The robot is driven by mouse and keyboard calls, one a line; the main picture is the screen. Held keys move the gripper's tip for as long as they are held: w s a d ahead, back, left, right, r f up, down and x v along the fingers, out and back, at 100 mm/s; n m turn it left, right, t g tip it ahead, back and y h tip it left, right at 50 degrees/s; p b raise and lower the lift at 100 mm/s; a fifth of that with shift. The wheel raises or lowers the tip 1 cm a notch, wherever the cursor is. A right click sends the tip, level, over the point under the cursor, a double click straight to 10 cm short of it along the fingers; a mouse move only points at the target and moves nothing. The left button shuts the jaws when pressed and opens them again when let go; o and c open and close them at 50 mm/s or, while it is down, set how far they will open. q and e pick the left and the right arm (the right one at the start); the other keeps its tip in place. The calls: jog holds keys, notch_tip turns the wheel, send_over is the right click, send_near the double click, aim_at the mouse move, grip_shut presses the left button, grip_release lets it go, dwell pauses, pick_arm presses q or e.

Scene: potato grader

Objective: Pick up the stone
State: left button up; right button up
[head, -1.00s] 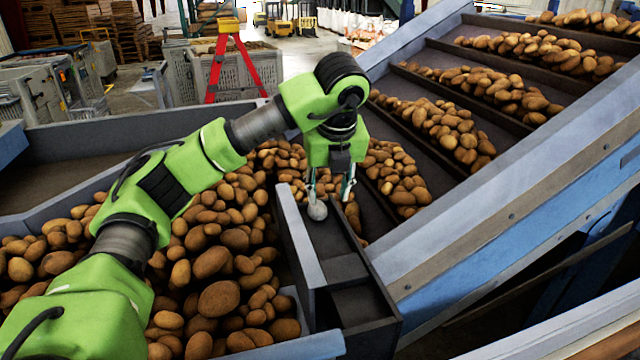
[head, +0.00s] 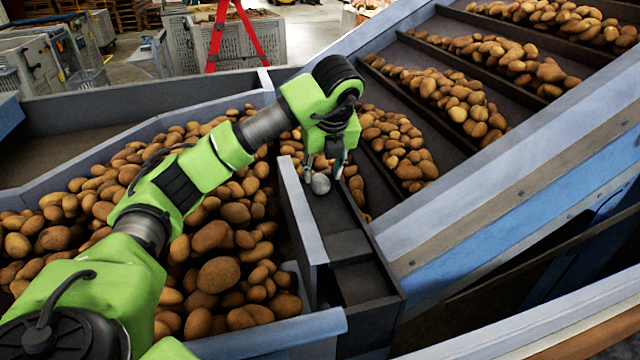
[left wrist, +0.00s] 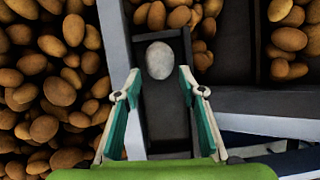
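The stone (head: 320,184) is pale grey and rounded. It lies in the narrow dark channel (head: 349,246) between the potato bin and the sloped conveyor. In the left wrist view the stone (left wrist: 159,60) is at the top centre, between and slightly beyond the fingertips. My left gripper (head: 323,174) is open just above the stone. In the left wrist view the two fingers of my left gripper (left wrist: 158,74) are spread wide with a gap on each side of the stone. I cannot tell the exact height between them. My right gripper is not in view.
The bin of potatoes (head: 215,262) lies left of the channel, behind a raised grey wall (head: 301,215). The sloped conveyor (head: 480,160) with rows of potatoes rises on the right. Potatoes also lie at the channel's far end. Grey crates (head: 245,45) stand in the background.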

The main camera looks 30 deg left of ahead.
aim_at(321, 180)
pick_arm(q)
jog(key=p+x, duration=0.2)
jog(key=x, duration=0.3)
jog(key=shift+r, duration=0.1)
jog(key=c, duration=0.8)
